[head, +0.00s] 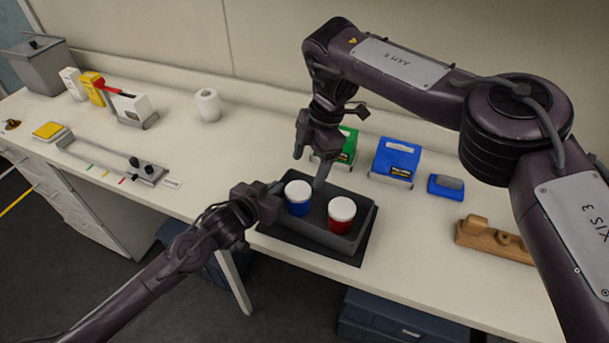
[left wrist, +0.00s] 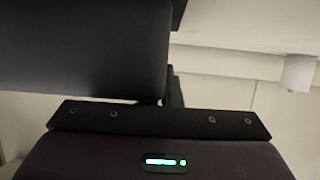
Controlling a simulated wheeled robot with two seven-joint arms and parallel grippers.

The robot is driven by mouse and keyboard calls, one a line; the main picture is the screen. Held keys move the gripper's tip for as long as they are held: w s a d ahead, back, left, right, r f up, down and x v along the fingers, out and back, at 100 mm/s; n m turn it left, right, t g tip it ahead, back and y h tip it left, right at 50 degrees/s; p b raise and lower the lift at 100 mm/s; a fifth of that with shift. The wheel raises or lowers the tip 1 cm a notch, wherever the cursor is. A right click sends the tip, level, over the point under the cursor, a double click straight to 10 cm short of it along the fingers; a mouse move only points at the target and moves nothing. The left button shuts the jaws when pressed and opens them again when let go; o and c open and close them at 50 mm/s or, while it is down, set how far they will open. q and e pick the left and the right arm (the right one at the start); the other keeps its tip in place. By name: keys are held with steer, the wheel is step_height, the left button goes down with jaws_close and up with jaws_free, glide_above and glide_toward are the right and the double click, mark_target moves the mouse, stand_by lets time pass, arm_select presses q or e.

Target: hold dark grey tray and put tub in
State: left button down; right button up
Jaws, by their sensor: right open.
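The dark grey tray (head: 318,236) rests on a dark mat on the bench in the head view. Inside it stand a blue tub with a white lid (head: 298,199), on the left, and a red tub with a white lid (head: 341,215), on the right. Both look upright. My left gripper (head: 277,190) is at the tray's left wall and appears shut on its rim; its fingertips are partly hidden. My right gripper (head: 309,167) is open and empty above the tray's back left, fingers down, behind the blue tub. The left wrist view shows mostly dark, close surfaces.
A green box (head: 349,146), a blue box (head: 396,158) and a small blue item (head: 446,187) stand behind and right of the tray. A brown wooden holder (head: 492,240) lies at the right. A white roll (head: 208,105) stands back left.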

steer(key=shift+d+r, duration=0.1)
steer(key=shift+r, duration=0.2)
arm_select(q)
steer(key=c, duration=1.6)
jaws_free()
steer(key=shift+o, duration=0.2)
